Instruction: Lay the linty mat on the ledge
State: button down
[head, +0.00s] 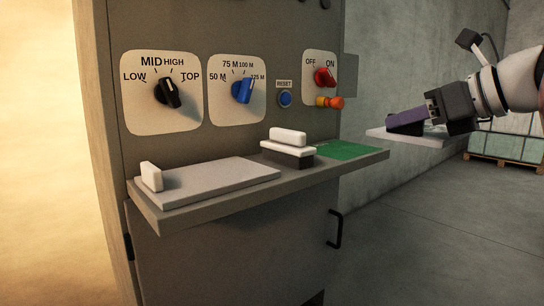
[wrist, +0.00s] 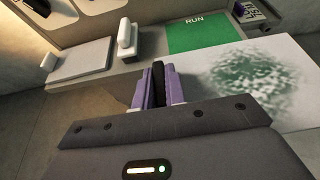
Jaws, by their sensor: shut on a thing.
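The linty mat (head: 428,138) is a thin pale board. In the wrist view its face (wrist: 296,72) carries a speckled green fuzzy patch. My gripper (head: 408,120) has purple fingers, seen also in the wrist view (wrist: 157,88), shut on a dark grip at the mat's near edge. The mat is held about level, off the right end of the ledge (head: 230,198). The ledge runs along the front of a grey cabinet. A green patch marked RUN (head: 347,150) lies flat and bare at its right end.
A grey slab (head: 220,180) with a white upright handle (head: 151,177) covers the ledge's left part. A dark block with a white grip (head: 287,142) stands mid-ledge. Above are three knobs, a blue reset button (head: 285,99) and an orange-red fitting (head: 331,102). A pallet load (head: 506,148) stands far right.

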jog(key=shift+s+a+r, duration=0.2)
jog(key=shift+a+r, duration=0.1)
jog(key=shift+r, duration=0.15)
jog(key=w+a+f, duration=0.1)
jog(key=w+a, duration=0.2)
jog(key=w, duration=0.2)
jog(key=w+a, duration=0.4)
jog(key=w, duration=0.1)
jog(key=w+a+f, duration=0.1)
jog(key=w+a, duration=0.3)
jog(key=w, duration=0.1)
jog(key=shift+w+a+f, duration=0.15)
jog(key=shift+w+f, duration=0.1)
jog(key=shift+f, duration=0.05)
notch_tip(320, 180, down, 4)
jog(key=shift+b, duration=0.85)
jog(key=shift+w+a+f, duration=0.1)
jog(key=shift+w+f, duration=0.05)
jog(key=shift+f, duration=0.05)
jog(key=shift+f, duration=0.1)
jog(key=c, duration=1.5)
grip_release()
jog(key=shift+o, duration=0.2)
